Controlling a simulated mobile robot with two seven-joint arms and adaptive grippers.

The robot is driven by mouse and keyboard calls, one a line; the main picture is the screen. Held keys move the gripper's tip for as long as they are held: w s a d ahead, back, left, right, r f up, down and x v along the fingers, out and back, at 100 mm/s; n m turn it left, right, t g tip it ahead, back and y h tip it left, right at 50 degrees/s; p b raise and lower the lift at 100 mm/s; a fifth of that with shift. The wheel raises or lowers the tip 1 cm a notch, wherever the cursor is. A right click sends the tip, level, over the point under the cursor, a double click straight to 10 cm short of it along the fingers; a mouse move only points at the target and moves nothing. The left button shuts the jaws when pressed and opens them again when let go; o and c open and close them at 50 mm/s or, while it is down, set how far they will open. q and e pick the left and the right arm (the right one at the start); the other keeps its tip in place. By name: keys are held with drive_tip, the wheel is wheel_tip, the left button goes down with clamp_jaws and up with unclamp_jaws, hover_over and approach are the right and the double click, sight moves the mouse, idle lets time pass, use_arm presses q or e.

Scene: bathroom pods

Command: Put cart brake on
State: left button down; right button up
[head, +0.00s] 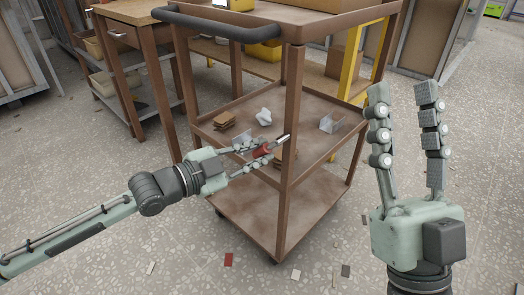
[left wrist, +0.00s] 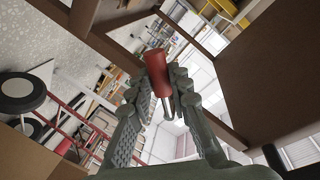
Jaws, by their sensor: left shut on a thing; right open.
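The brown cart (head: 292,110) stands in the middle of the head view, with stacked shelves and a dark push handle (head: 213,24) at its top left. A red cylindrical grip (head: 262,151) with a metal rod lies by the cart's front post at middle-shelf height. My left gripper (head: 257,153) is shut on this red grip, which also shows between its fingers in the left wrist view (left wrist: 156,66). How the rod joins the cart cannot be told. My right gripper (head: 402,94) is open and empty, pointing up to the right of the cart.
Small items, including a white crumpled piece (head: 264,117) and brown stacked pieces (head: 224,121), lie on the middle shelf. A wooden workbench (head: 125,14) stands behind left. Loose chips (head: 228,259) litter the floor. A red hand truck (left wrist: 75,135) shows in the left wrist view.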

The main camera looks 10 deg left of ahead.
drive_tip(key=w+a+f+g+h+p, duration=0.1)
drive_tip(key=w+a+f+g+p, duration=0.25)
drive_tip(key=f+g, duration=0.35)
use_arm(q)
drive_tip(key=shift+w+a+r+m+y+p, duration=0.15)
drive_tip(key=shift+a+r+m+y+p, duration=0.2)
drive_tip(key=shift+m, duration=0.5)
drive_tip(key=shift+w+a+r+m+y+p, duration=0.1)
drive_tip(key=shift+w+r+m+y+p, duration=0.1)
drive_tip(key=shift+r+m+p, duration=0.45)
drive_tip(key=shift+w+a+r+m+y+p, duration=0.15)
drive_tip(key=shift+r+m+y, duration=0.15)
drive_tip(key=shift+m, duration=0.7)
use_arm(e)
drive_tip(key=w+d+f+g+h, duration=0.2)
drive_tip(key=d+f+g+h, duration=0.2)
drive_tip(key=f, duration=0.7)
drive_tip(key=shift+d+f+g, duration=0.4)
drive_tip(key=shift+d+g, duration=0.3)
drive_tip(key=shift+d, duration=0.15)
use_arm(q)
drive_tip(key=c, duration=1.4)
unclamp_jaws()
drive_tip(key=shift+s, duration=0.1)
drive_tip(key=v, duration=1.2)
drive_tip(key=shift+f, duration=0.2)
